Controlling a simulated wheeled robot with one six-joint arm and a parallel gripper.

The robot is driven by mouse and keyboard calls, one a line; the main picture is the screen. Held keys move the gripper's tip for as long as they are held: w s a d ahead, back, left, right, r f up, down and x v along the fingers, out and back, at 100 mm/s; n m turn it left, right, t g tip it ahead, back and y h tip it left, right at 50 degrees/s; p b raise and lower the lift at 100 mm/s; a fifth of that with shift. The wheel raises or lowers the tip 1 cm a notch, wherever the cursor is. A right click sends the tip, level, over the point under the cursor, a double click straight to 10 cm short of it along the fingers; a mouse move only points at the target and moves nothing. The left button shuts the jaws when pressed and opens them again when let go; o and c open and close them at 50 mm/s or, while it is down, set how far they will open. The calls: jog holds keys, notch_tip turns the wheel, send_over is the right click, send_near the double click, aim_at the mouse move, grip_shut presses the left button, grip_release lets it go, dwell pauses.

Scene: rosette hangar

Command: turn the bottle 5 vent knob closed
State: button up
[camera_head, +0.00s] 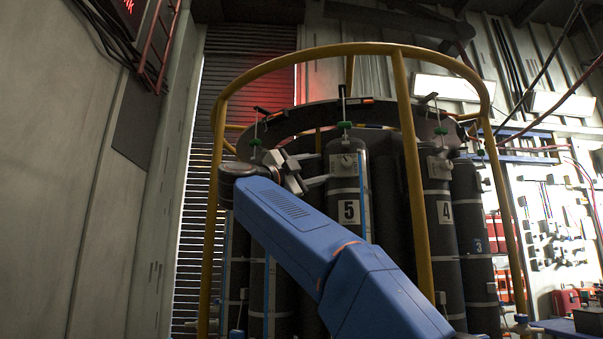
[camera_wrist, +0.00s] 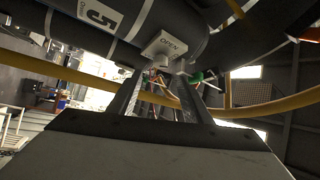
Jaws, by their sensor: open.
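Bottle 5 (camera_head: 348,238) is a dark upright cylinder with a white number 5 plate, inside a yellow hoop frame. A light grey block (camera_head: 345,162) sits on its upper part. In the wrist view, bottle 5 (camera_wrist: 130,22) appears tilted, and a pale block marked OPEN (camera_wrist: 172,46) faces my gripper. My gripper (camera_head: 316,170) is just left of the bottle's upper part. In the wrist view its two fingers (camera_wrist: 160,84) stand apart, pointing at the area under the OPEN block.
Bottle 4 (camera_head: 441,235) stands to the right, with bottle 3 (camera_head: 477,250) beyond it. A yellow post (camera_head: 411,170) rises in front, between bottles 5 and 4. Green-handled valves (camera_head: 344,125) hang above the bottles. A wall panel (camera_head: 555,215) is at far right.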

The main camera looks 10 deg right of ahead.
jog(key=v, duration=0.6)
jog(key=shift+a, duration=0.15)
jog(key=shift+s, duration=0.1)
jog(key=n+t+y, duration=0.7)
jog(key=n+t, duration=0.5)
jog(key=n, duration=0.5)
send_near(346, 163)
jog(key=x, duration=0.8)
jog(key=shift+c, duration=0.4)
jog(key=c, duration=1)
